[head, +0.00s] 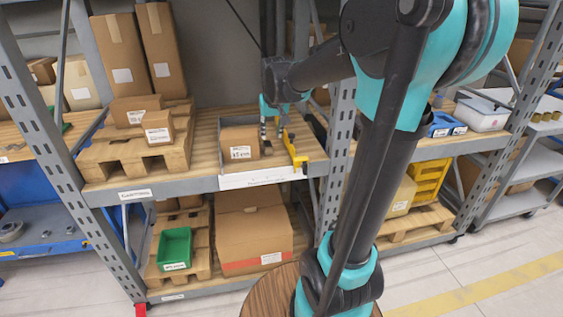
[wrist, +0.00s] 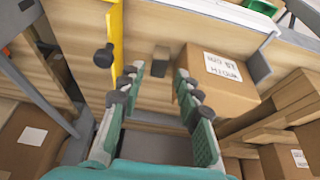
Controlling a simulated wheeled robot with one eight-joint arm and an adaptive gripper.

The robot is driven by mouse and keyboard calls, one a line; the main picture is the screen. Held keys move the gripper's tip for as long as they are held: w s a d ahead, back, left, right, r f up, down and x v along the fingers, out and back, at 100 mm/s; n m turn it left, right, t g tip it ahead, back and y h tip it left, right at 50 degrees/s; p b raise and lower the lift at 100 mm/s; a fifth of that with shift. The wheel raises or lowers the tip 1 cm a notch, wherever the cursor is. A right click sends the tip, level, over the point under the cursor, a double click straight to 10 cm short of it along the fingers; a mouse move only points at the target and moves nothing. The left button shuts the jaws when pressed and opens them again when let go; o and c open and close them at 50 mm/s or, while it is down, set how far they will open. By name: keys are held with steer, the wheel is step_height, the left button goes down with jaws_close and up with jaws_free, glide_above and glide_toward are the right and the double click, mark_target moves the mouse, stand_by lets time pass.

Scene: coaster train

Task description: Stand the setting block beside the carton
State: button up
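The carton (head: 239,145) is a small brown box with a white label, standing on the shelf deck; it also shows in the wrist view (wrist: 213,75). A small grey-brown block (wrist: 161,59), which looks like the setting block, stands left of the carton in the wrist view, with a gap between them. My gripper (wrist: 160,75) is open and empty. Its fingers point toward the block, which shows beyond and between the fingertips. The right finger is close to the carton; I cannot tell whether they touch. In the head view my gripper (head: 272,130) partly hides this spot, and the block is not clear there.
A yellow upright guide (head: 293,148) with a black knob (wrist: 104,56) stands beside my left finger in the wrist view. A grey metal edge and white label strip (head: 260,178) line the front. Stacked boxes on a pallet (head: 137,158) stand left, and rack posts flank the bay.

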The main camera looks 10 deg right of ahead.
steer(key=s+d+f, duration=0.1)
steer(key=s+f, duration=0.7)
steer(key=s, duration=0.3)
steer(key=s+d+f, duration=0.2)
steer(key=s+f, duration=0.6)
steer(key=s, duration=0.4)
steer(key=shift+s+d, duration=0.2)
steer(key=shift+s, duration=0.05)
